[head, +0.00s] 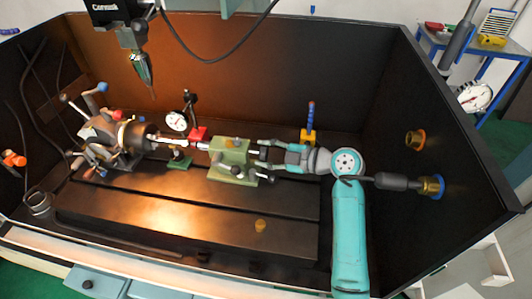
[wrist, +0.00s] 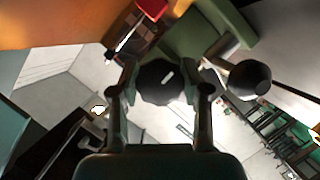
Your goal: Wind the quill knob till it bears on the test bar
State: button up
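The green tailstock (head: 229,160) stands on the dark bed in the head view; its body also shows at the top of the wrist view (wrist: 205,35). The test bar (head: 193,144) runs from the chuck (head: 134,137) towards the tailstock's left side; whether the two touch is too small to tell. My gripper (head: 263,154) is at the tailstock's right end. In the wrist view its fingers (wrist: 161,88) lie at both sides of the black quill knob (wrist: 158,78), close against it. The head view hides most of the knob.
A black ball-ended lever (wrist: 249,80) sticks out close to my right finger in the wrist view. A dial gauge (head: 176,121) on a red base stands behind the bar. A blue-handled tool on a yellow block (head: 308,136) stands behind my gripper. Dark walls enclose the bed.

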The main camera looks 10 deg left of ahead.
dwell(0.3)
jog(key=m+g, duration=0.1)
jog(key=m, duration=0.1)
jog(key=shift+m+g, duration=0.3)
jog(key=shift+m, duration=0.1)
jog(key=m+g, duration=0.2)
jog(key=m, duration=0.1)
jog(key=shift+h, duration=0.3)
jog(key=m+g, duration=0.2)
jog(key=shift+m, duration=0.3)
jog(key=m+g, duration=0.2)
jog(key=m, duration=0.1)
jog(key=shift+y, duration=0.4)
jog(key=m+g, duration=0.1)
jog(key=m, duration=0.2)
jog(key=shift+g+y, duration=0.4)
jog(key=m+g+y, duration=0.1)
jog(key=m, duration=0.3)
jog(key=shift+y, duration=0.3)
jog(key=m+y, duration=0.1)
jog(key=m, duration=0.3)
jog(key=shift+s+m+g, duration=0.1)
jog(key=shift+m+g, duration=0.2)
jog(key=shift+g, duration=0.1)
jog(key=shift+m+t+y, duration=0.5)
jog(key=shift+m+y, duration=0.6)
jog(key=shift+m, duration=1.1)
